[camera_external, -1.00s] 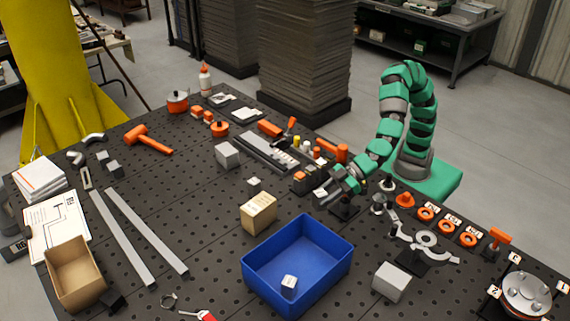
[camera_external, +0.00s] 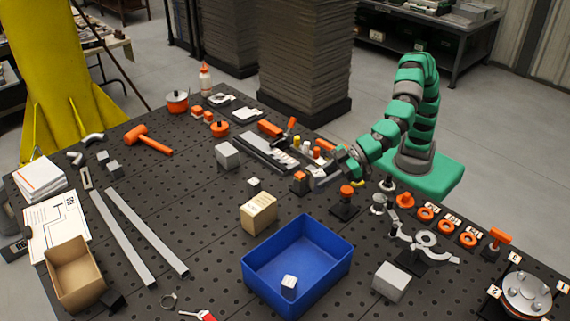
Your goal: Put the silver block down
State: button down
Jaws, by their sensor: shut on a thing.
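My gripper (camera_external: 322,177) is at the end of the green arm, low over the middle right of the table. It is shut on a small silver block (camera_external: 313,184), which is mostly hidden by the jaws. I cannot tell whether the block touches the table. An orange-and-dark block (camera_external: 299,183) stands just left of the gripper.
A blue bin (camera_external: 262,292) with a white cube (camera_external: 289,282) inside stands at the front. A tan box (camera_external: 258,213) and grey cube (camera_external: 227,155) lie left. A dark stand with an orange knob (camera_external: 346,191) is right of the gripper. Free room lies left of the tan box.

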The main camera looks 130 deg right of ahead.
jog(key=w+a+m+g+h+p, duration=0.35)
jog(key=a+p, duration=0.45)
jog(key=p, duration=0.3)
notch_tip(320, 180, down, 5)
jog(key=w, duration=0.1)
jog(key=w+a+f+p, duration=0.1)
jog(key=w+p, duration=0.1)
jog(key=w, duration=1.3)
jog(key=shift+w+a+f+m+t+p, duration=0.25)
jog(key=shift+a+m+t+p, duration=0.1)
jog(key=shift+t+p, duration=0.1)
notch_tip(320, 180, down, 4)
jog(key=shift+d+r, duration=0.1)
jog(key=shift+r, duration=0.15)
jog(key=shift+f+p, duration=0.6)
jog(key=shift+p, duration=0.05)
jog(key=c, duration=1)
grip_release()
jog(key=shift+r+b, duration=0.15)
jog(key=shift+b, duration=0.2)
